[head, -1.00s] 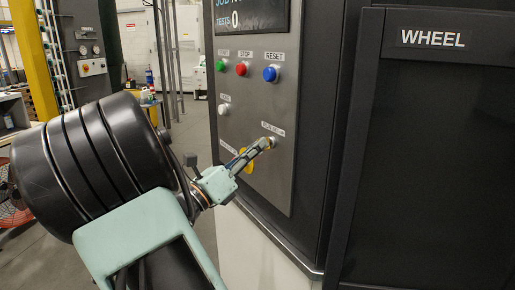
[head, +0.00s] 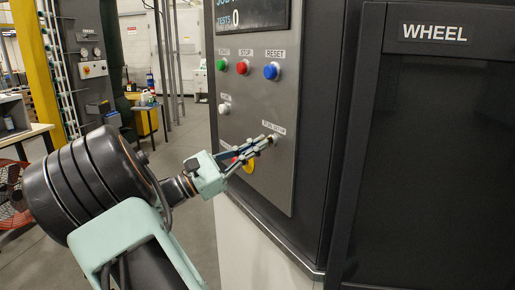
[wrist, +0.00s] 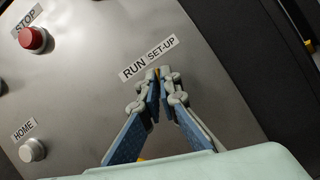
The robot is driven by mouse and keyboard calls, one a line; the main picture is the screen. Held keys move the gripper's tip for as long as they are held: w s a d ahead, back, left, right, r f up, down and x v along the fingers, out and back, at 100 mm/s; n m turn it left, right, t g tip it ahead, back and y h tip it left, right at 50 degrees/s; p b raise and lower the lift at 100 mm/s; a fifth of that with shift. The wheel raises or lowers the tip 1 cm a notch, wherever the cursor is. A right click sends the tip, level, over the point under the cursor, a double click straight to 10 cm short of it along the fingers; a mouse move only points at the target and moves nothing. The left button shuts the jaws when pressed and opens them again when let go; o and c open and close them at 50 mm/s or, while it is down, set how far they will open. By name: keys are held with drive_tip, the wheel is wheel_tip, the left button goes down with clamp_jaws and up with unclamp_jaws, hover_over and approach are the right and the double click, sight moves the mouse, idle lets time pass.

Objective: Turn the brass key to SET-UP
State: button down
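The grey control panel (head: 284,180) carries a key switch under a RUN / SET-UP label (head: 274,128); the label (wrist: 149,57) is tilted in the wrist view. My gripper (head: 268,141) reaches the switch from the left. In the wrist view the fingertips of my gripper (wrist: 158,78) come together just below the label, with a sliver of the brass key (wrist: 157,72) between them. The fingers hide most of the key, so which mark it points to cannot be told.
Green (head: 222,65), red (head: 242,67) and blue (head: 271,71) buttons sit above. The white HOME button (wrist: 32,150) is to the left. A dark door marked WHEEL (head: 435,150) stands at right.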

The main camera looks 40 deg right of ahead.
drive_tip(key=shift+m+g+y, duration=0.3)
drive_tip(key=shift+m+g, duration=0.2)
drive_tip(key=shift+m, duration=1)
drive_tip(key=c, duration=2.6)
unclamp_jaws()
drive_tip(key=shift+c, duration=0.2)
drive_tip(key=o, duration=0.4)
drive_tip(key=shift+o, duration=0.2)
drive_tip(key=v, duration=1.2)
drive_tip(key=shift+d, duration=0.1)
